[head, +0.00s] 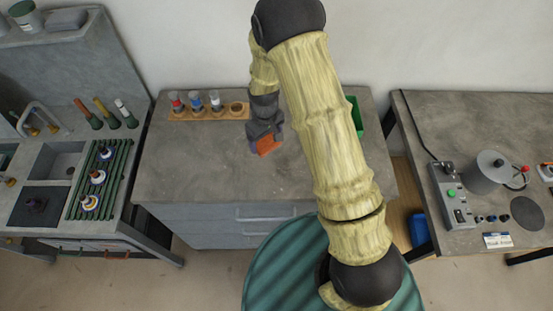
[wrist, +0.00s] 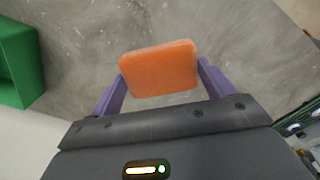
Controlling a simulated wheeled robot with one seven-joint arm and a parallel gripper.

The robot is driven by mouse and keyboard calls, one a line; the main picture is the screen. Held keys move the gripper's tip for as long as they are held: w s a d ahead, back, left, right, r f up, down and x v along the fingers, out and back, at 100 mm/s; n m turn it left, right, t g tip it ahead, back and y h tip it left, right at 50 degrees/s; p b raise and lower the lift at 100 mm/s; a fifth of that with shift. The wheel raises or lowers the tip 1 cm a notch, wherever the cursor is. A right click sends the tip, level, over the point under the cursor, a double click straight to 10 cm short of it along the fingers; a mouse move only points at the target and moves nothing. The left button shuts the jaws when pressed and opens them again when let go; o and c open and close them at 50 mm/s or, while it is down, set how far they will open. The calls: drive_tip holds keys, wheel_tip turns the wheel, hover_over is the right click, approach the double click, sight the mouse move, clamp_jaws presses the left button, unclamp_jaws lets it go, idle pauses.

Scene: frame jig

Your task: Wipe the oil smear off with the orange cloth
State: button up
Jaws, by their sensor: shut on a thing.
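The orange cloth (wrist: 160,70) is a small, thick block with rounded corners. My gripper (wrist: 160,85) is shut on it, one purple finger at each side, in the wrist view. In the head view my gripper (head: 262,142) is over the middle of the grey worktop (head: 185,165), and the orange cloth (head: 268,145) shows below it. I cannot tell whether the cloth touches the surface. No oil smear stands out clearly; the worktop shows only pale specks and scratches. My arm hides part of the worktop to the right.
A wooden rack (head: 207,113) with several vials stands at the worktop's back left. A green bin (head: 355,117) is at the back right, partly behind my arm. A sink unit (head: 60,160) adjoins on the left. A right-hand table holds a metal pot (head: 489,170) and a control box (head: 452,196).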

drive_tip(key=d+f+m, duration=0.2)
drive_tip(key=d, duration=0.2)
drive_tip(key=d+f+m, duration=0.2)
drive_tip(key=d, duration=0.3)
drive_tip(key=d+f+m, duration=0.2)
drive_tip(key=d+m, duration=0.1)
drive_tip(key=d, duration=0.2)
drive_tip(key=shift+s+d+f, duration=0.1)
drive_tip(key=shift+s+f, duration=0.1)
drive_tip(key=shift+s, duration=0.1)
drive_tip(key=shift+w, duration=0.1)
